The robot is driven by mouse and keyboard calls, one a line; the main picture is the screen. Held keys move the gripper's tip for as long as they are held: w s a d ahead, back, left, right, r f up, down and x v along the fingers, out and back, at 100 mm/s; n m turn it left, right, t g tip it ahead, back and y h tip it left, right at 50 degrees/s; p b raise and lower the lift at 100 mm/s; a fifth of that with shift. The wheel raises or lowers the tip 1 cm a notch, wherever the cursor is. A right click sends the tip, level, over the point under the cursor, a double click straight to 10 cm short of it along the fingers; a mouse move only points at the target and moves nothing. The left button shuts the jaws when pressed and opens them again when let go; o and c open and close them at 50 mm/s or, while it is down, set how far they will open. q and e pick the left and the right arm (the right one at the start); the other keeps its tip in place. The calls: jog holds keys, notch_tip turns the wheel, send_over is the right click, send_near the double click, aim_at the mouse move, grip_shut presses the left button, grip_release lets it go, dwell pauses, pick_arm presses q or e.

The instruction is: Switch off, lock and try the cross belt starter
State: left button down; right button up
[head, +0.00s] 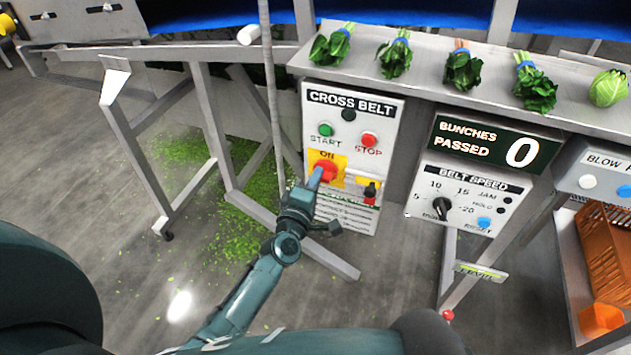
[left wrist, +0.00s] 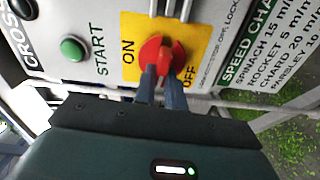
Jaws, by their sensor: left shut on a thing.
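The cross belt starter (head: 385,108) is a white panel with a green START button (head: 325,130), a red STOP button (head: 369,139) and a dark, unlit lamp (head: 348,114). Its red rotary switch (head: 328,167) sits on a yellow ON/OFF plate. My left gripper (head: 316,179) reaches up to it and is shut on the red switch, which also shows between the fingers in the left wrist view (left wrist: 161,52). I cannot tell the switch's exact setting. A small black and red item (head: 370,190) sits on a yellow patch right of the switch. My right gripper is not in view.
A ledge (head: 440,58) above the panel carries several bunches of greens. To the right are a counter reading 0 (head: 519,152), a belt speed box (head: 465,200) and orange crates (head: 605,245). Metal frame legs (head: 215,120) stand left; scattered leaves cover the floor there.

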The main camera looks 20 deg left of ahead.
pick_arm(q)
jog(key=shift+f+n, duration=0.1)
jog(key=shift+n, duration=0.5)
jog(key=c, duration=1.5)
grip_release()
jog(key=shift+s, duration=0.15)
jog(key=s, duration=1.3)
jog(key=shift+a, duration=0.2)
